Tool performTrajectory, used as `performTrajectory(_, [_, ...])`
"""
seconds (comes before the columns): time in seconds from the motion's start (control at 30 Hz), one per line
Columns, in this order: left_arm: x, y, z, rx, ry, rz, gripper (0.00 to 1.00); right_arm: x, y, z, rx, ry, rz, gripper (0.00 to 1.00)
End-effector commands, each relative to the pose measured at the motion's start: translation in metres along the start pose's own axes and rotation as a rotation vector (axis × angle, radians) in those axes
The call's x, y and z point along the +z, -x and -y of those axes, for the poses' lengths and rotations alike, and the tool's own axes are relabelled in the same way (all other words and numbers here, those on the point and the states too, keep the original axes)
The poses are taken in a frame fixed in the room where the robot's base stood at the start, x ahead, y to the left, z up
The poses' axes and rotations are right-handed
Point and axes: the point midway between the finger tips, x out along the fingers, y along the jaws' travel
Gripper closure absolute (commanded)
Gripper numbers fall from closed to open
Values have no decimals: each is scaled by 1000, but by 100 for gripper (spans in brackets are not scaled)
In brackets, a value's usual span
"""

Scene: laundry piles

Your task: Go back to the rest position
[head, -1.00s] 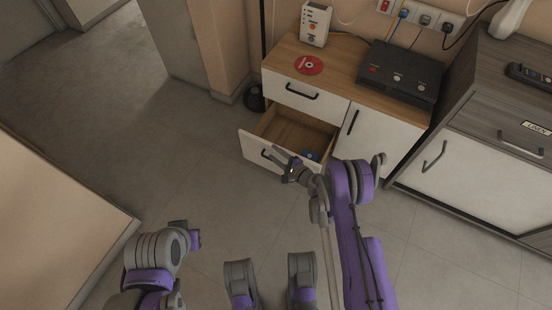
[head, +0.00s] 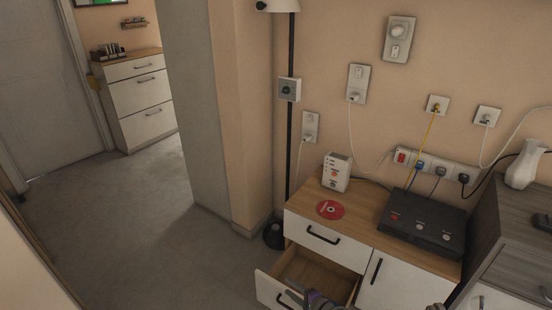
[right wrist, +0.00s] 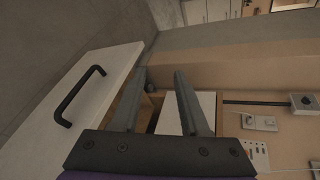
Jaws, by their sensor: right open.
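My right gripper (head: 298,292) is at the bottom edge of the head view, in front of the pulled-out drawer (head: 268,290), and partly covers it. In the right wrist view its two fingers (right wrist: 158,88) are apart with nothing between them. The white drawer front with its black handle (right wrist: 78,97) shows to the left of the fingers there. I cannot tell whether the gripper touches the drawer. My left gripper is out of view.
The low cabinet (head: 362,240) carries a red disc (head: 330,210), a white box (head: 336,172) and a black device (head: 424,224). A grey cabinet (head: 510,235) with a white vase (head: 527,165) stands at right. A black pole (head: 291,140) stands behind. Bare floor (head: 140,235) lies left.

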Motion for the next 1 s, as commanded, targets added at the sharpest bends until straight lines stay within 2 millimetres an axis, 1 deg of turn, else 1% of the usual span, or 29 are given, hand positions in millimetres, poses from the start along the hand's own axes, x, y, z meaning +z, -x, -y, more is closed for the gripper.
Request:
performTrajectory(0.03, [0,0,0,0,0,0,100,9,10,17,35,55,0,55])
performTrajectory(0.1, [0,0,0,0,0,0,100,20,25,33,88,137,-3,55])
performTrajectory(0.17, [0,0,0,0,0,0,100,30,39,46,134,205,-3,55])
performTrajectory(0.2, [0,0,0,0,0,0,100,36,49,54,165,251,-4,55])
performTrajectory(0.27, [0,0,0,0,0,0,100,46,66,63,212,319,-4,55])
performTrajectory(0.43, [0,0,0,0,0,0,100,74,121,80,348,508,-1,55])
performTrajectory(0.53, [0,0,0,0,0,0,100,90,157,83,431,617,2,55])
performTrajectory(0.67, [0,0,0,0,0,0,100,109,207,80,542,754,9,55])
performTrajectory(0.7, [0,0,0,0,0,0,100,114,223,77,576,796,12,55])
performTrajectory(0.77, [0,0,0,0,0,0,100,122,247,72,629,856,17,55])
performTrajectory(0.8, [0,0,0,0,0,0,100,126,263,67,664,898,19,55])
performTrajectory(0.9, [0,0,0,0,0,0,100,136,300,55,750,992,28,55])
performTrajectory(1.0, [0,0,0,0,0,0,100,142,330,42,822,1069,34,55])
